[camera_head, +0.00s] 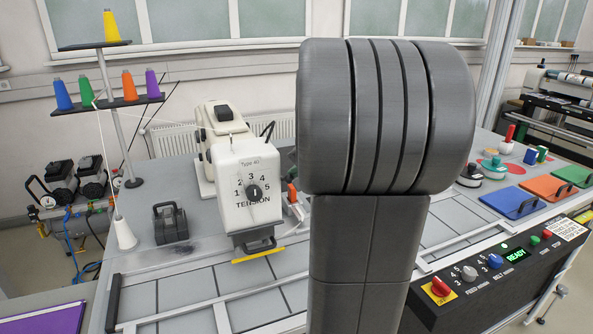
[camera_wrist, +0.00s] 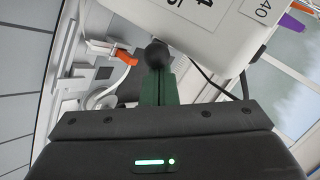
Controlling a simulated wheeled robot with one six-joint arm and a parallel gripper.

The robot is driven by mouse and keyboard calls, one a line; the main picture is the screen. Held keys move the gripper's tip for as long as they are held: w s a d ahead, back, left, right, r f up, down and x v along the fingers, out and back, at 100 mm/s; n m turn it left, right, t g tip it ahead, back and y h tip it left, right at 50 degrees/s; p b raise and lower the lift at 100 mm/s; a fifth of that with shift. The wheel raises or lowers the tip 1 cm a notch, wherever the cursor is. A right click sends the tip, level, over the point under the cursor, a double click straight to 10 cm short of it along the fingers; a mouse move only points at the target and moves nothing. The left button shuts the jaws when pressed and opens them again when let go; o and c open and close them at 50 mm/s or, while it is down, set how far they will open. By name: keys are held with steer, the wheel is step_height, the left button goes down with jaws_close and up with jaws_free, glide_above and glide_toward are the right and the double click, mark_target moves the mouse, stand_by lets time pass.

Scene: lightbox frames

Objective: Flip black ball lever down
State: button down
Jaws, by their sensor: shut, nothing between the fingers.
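The black ball (camera_wrist: 156,54) of the lever shows in the wrist view, beside the lower edge of the white machine head. My gripper (camera_wrist: 158,76) has green fingers, shut together and empty. The fingertips are right at the near side of the ball and overlap its lower edge in the picture; I cannot tell whether they touch. The lever's rod is not clearly visible. In the head view the white sewing machine (camera_head: 238,168) with its tension dial stands left of my arm. My arm hides the gripper and the ball there.
An orange part (camera_wrist: 125,57) lies left of the ball in the wrist view. A dark cable runs to its right. In the head view, a black block with a handle (camera_head: 170,223) and a thread stand (camera_head: 118,120) are left of the machine. A control panel (camera_head: 500,268) is at right.

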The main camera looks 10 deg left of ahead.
steer(key=shift+f+b, duration=0.25)
steer(key=shift+b, duration=0.35)
steer(key=shift+s+d+b, duration=0.1)
steer(key=shift+b, duration=0.6)
